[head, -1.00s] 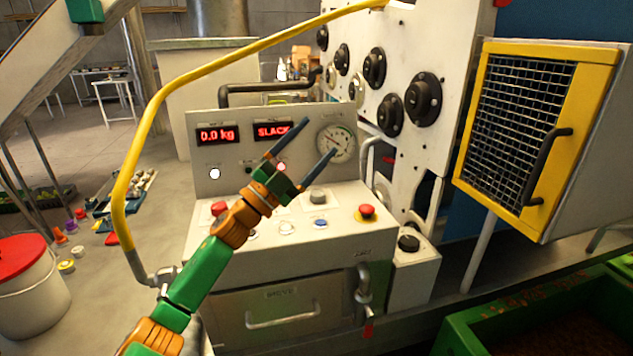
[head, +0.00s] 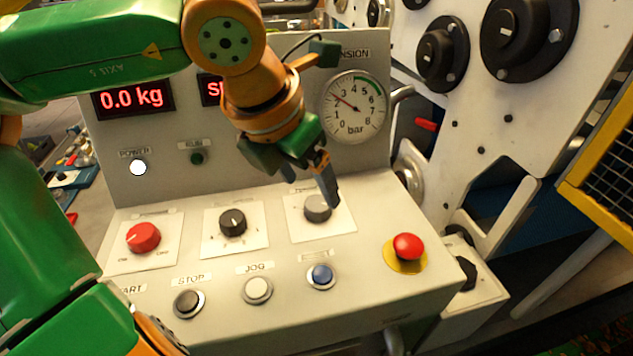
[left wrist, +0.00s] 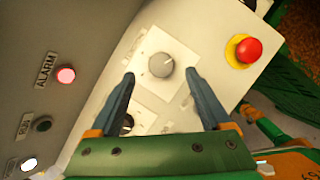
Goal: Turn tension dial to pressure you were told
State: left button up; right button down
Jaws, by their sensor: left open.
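The tension dial (head: 317,208) is a grey round knob on a white plate at the panel's upper right; its label is partly hidden. It also shows in the left wrist view (left wrist: 159,66), with a light mark on its top. My left gripper (head: 330,188) points down at the dial from above. In the left wrist view the open fingers (left wrist: 160,74) appear on either side of the dial with gaps; contact is not visible. The bar gauge (head: 353,107) shows its needle between 2 and 3, with a green band from about 5 upward.
A red emergency button (head: 408,247) stands right of the dial. A black knob (head: 232,222) and a red knob (head: 143,238) are to its left. A blue button (head: 321,276) sits in front. The alarm lamp (left wrist: 66,75) glows red. The display (head: 132,98) reads 0.0 kg.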

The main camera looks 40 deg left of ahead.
aim_at(317, 203)
pick_arm(q)
jog(key=x, duration=0.4)
jog(key=shift+s+d+f, duration=0.1)
jog(key=shift+d, duration=0.05)
jog(key=shift+w+f, duration=0.3)
jog(key=shift+s+r, duration=0.1)
jog(key=shift+s, duration=0.1)
jog(key=c, duration=0.6)
grip_shut()
pick_arm(e)
jog(key=shift+s, duration=0.15)
pick_arm(q)
jog(key=shift+m, duration=0.3)
